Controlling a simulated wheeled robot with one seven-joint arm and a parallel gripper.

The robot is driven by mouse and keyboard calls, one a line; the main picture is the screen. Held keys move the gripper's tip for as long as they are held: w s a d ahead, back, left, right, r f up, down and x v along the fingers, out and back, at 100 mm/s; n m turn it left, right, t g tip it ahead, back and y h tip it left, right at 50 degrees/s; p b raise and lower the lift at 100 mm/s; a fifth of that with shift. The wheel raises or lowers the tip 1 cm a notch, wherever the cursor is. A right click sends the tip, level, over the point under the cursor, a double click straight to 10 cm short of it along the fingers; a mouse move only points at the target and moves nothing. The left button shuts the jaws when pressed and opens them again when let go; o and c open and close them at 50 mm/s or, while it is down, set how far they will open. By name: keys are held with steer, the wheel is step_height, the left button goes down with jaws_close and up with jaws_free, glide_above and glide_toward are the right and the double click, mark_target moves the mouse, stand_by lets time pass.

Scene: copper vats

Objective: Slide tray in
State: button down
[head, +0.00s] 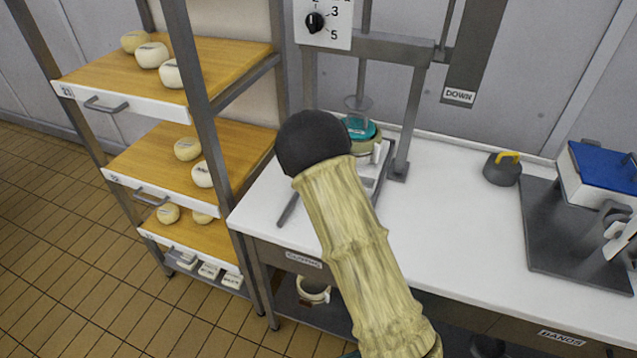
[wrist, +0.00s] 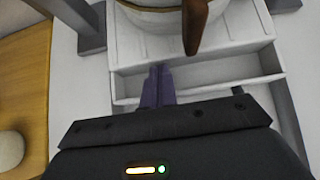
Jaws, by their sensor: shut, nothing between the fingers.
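A pale tray (wrist: 230,85) with a low front lip lies under the press in the wrist view. Its front part is an empty trough. A round pale vessel (wrist: 150,18) with a brown handle stands behind the trough. My gripper's purple fingers (wrist: 158,72) are shut and empty at the left part of the tray's front; I cannot tell whether they touch it. In the head view, the tray (head: 376,188) shows only partly beside my arm, under a round mould with a teal top (head: 360,128). My gripper is hidden there behind my arm.
Press posts (head: 408,125) stand around the tray. The white bench (head: 450,210) is clear to the right up to a grey weight with yellow handle (head: 503,168) and a blue-topped device (head: 600,168). A rack holding cheeses on wooden shelves (head: 225,70) stands at left.

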steer(key=shift+w+d, duration=0.35)
steer(key=shift+d, duration=0.15)
steer(key=shift+w+d+r, duration=0.1)
steer(key=shift+r, duration=0.05)
steer(key=shift+d+r, duration=0.1)
steer(key=shift+d, duration=0.4)
steer(key=shift+a+r, duration=0.1)
steer(key=shift+a, duration=0.15)
steer(key=a+p+v, duration=0.1)
steer(key=p+v, duration=0.2)
steer(key=v, duration=0.7)
steer(key=shift+f, duration=0.35)
steer(key=shift+a, duration=0.1)
